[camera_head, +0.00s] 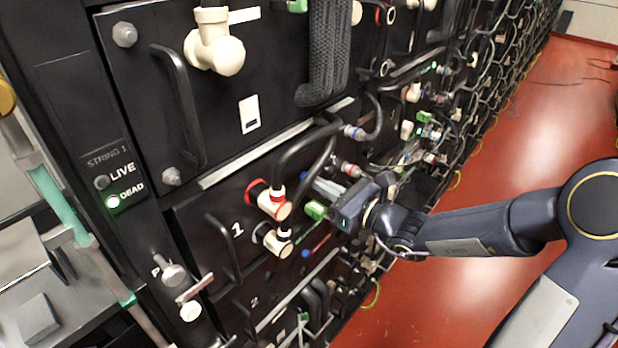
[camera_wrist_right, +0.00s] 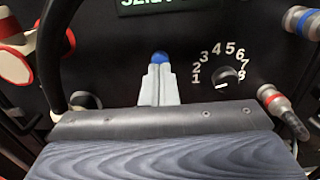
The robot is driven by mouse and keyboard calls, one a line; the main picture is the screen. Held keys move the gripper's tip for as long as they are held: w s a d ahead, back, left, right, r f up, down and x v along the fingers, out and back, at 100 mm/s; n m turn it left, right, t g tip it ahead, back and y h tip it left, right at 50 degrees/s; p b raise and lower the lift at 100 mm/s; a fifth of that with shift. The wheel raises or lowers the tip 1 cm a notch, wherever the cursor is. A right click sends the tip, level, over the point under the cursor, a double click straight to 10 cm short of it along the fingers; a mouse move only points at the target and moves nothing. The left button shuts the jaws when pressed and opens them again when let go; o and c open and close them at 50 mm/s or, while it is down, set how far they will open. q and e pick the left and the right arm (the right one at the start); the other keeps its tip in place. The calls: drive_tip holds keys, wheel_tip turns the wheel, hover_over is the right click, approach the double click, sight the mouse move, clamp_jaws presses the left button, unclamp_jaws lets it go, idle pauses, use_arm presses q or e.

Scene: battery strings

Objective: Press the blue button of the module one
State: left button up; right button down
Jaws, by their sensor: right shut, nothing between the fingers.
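Module one is the black panel marked 1 (camera_head: 238,229) in the head view. Its blue button (camera_wrist_right: 160,57) shows in the right wrist view as a small dome below a green-lit display and left of a numbered dial. In the head view a small blue spot (camera_head: 304,176) shows at my fingertips. My right gripper (camera_head: 316,183) reaches in from the right. In the wrist view its pale fingers (camera_wrist_right: 158,70) are together and empty, with tips right at the button's lower edge. I cannot tell whether they touch it. My left gripper is not in view.
Blue-ringed (camera_wrist_right: 300,21) and red-ringed (camera_wrist_right: 282,108) connectors stick out on the right. A red-ringed white connector (camera_head: 268,199) stands left in the head view.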

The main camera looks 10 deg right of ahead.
drive_tip(key=v, duration=0.5)
drive_tip(key=shift+s+d, duration=0.2)
drive_tip(key=shift+s, duration=0.05)
idle(0.4)
drive_tip(key=s+a+n+g, duration=0.3)
drive_tip(key=s+n+g, duration=0.1)
drive_tip(key=s+n, duration=0.45)
drive_tip(key=s+a+n+g, duration=0.3)
drive_tip(key=s+n+g, duration=0.2)
drive_tip(key=s+n, duration=0.35)
drive_tip(key=s+d+f+n+h, duration=0.4)
drive_tip(key=s+d+n+h, duration=0.2)
drive_tip(key=d+n+h, duration=0.1)
drive_tip(key=d+n, duration=0.1)
drive_tip(key=n, duration=0.1)
drive_tip(key=shift+s+d+f+n+t, duration=0.2)
drive_tip(key=shift+s+d+n+t, duration=0.1)
drive_tip(key=shift+s+n, duration=0.1)
